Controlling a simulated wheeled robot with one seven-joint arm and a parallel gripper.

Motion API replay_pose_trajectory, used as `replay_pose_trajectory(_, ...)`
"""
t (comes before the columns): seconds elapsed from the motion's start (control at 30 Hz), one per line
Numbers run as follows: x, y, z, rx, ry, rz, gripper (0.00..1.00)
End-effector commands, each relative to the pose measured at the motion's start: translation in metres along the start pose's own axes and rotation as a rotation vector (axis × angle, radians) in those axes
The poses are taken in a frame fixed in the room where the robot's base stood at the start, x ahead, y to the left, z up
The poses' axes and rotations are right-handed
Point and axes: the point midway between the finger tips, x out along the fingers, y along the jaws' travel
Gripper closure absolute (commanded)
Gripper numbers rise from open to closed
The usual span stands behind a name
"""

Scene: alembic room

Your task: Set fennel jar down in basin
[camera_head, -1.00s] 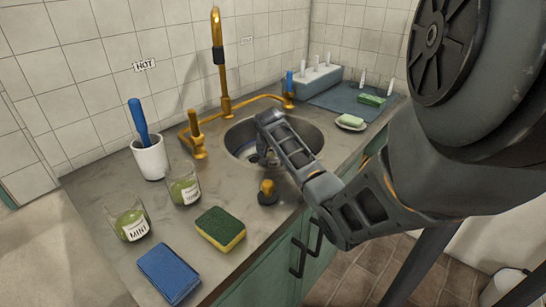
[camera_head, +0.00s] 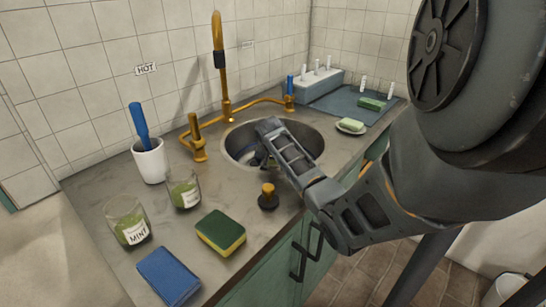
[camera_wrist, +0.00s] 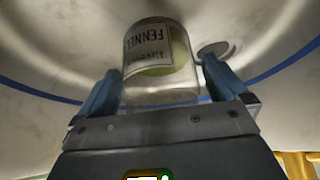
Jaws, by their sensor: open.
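The basin (camera_head: 312,141) is a round metal sink bowl set in the grey counter. My gripper (camera_head: 260,158) reaches down into it, and its fingertips are mostly hidden by my arm in the head view. In the wrist view, the fennel jar (camera_wrist: 160,85) is clear glass with green contents and a white label, which reads upside down. It sits between the two blue fingers of my gripper (camera_wrist: 160,70). The fingers are open on either side of it, and a small gap shows near the right one. The basin floor (camera_wrist: 60,60) surrounds it. Whether its base touches the floor is unclear.
A gold tap (camera_head: 221,75) and handles (camera_head: 196,140) stand behind the basin. A black-and-gold plug (camera_head: 268,198), sponge (camera_head: 220,233), blue cloth (camera_head: 168,275), mint jar (camera_head: 127,220), another jar (camera_head: 183,188) and white cup (camera_head: 150,162) stand left. A soap dish (camera_head: 350,127) is right.

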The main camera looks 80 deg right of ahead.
Motion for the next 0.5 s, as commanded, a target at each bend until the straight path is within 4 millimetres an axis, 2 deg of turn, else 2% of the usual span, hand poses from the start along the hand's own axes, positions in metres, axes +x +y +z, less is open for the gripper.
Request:
replay_pose_trajectory(0.17, -0.021, -0.002, -0.002, 0.000, 0.003, -0.004, 0.00)
replay_pose_trajectory(0.5, -0.089, -0.001, -0.001, 0.000, 0.003, -0.003, 0.00)
